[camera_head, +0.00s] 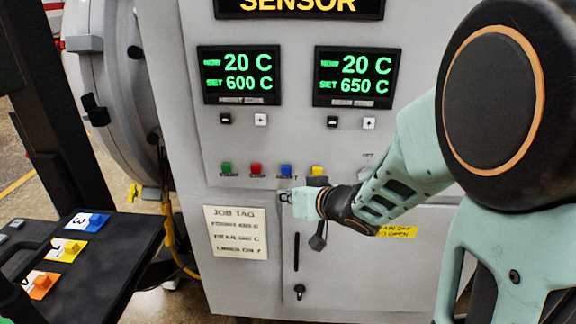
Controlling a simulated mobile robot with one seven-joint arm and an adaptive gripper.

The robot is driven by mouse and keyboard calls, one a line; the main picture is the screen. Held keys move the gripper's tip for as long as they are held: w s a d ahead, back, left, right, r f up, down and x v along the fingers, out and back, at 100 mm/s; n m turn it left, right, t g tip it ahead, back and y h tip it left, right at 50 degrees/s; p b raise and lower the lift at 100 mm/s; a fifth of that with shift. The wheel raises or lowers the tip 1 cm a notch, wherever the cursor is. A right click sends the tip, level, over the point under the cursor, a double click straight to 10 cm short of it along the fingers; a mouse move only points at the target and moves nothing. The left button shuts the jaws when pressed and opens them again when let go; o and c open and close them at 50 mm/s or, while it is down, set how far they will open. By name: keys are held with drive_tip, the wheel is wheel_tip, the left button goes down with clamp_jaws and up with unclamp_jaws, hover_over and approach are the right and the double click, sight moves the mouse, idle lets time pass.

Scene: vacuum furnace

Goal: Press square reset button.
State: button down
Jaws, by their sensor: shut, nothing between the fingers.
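The furnace control panel (215,140) faces me. My gripper (284,197) comes in from the right and points left. It is shut and empty, its tip just below the blue button in the picture. Whether it touches the panel I cannot tell. Part of my gripper covers the area below the yellow button.
Two displays, left (239,75) and right (356,77), sit above, with small plus and minus buttons under each. A job tag (236,232) is on the lower panel. A black tray (118,255) with numbered coloured blocks stands at left. My arm hides the panel's right side.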

drive_tip(key=p, duration=0.1)
approach(282, 175)
drive_tip(key=w+a+f, duration=0.2)
drive_tip(key=a+f, duration=0.1)
drive_tip(key=shift+w+a+f+p, duration=0.1)
drive_tip(key=shift+w+a+p, duration=0.1)
drive_tip(key=shift+w+p, duration=0.25)
drive_tip(key=shift+w, duration=0.15)
idle(0.9)
drive_tip(key=shift+w+p, duration=0.3)
drive_tip(key=shift+w+p, duration=0.3)
drive_tip(key=shift+w, duration=0.15)
idle(0.5)
drive_tip(key=shift+s, duration=0.15)
idle(0.3)
drive_tip(key=shift+s, duration=0.75)
